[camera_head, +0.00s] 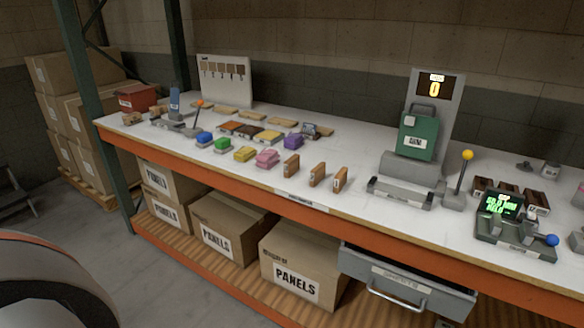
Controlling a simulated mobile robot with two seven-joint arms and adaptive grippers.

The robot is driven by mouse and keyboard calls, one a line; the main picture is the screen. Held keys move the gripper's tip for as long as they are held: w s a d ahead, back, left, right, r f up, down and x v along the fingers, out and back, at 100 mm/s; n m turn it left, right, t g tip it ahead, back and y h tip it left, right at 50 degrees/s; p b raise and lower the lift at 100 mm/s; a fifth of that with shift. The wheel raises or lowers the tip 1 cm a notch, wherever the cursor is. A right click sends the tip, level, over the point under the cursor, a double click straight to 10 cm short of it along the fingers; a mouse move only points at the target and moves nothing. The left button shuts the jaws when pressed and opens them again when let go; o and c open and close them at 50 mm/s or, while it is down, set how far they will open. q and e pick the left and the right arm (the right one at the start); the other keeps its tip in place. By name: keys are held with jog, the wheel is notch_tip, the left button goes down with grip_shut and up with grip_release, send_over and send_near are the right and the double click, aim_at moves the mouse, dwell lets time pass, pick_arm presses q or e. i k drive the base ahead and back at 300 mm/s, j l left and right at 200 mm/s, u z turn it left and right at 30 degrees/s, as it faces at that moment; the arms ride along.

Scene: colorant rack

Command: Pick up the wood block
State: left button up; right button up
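Three small upright wood blocks stand in a row near the front edge of the white shelf top: a left one (291,166), a middle one (317,175) and a right one (340,179). Each is brown with a pale marking on its side. Dark brown wood-like blocks (509,189) stand in a group at the right. Several flat tan wood pieces (226,113) lie along the back. I cannot tell which of these the task names. Neither of my grippers is in view.
Coloured pieces, including a pink one (267,158) and a purple one (294,141), lie left of the upright blocks. A grey machine with a green container (417,138) and a yellow-knobbed lever (467,155) stands right. An open drawer (408,287) juts out below.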

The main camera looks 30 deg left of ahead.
aim_at(291, 166)
jog(key=j+z, duration=0.4)
jog(key=j, duration=1.85)
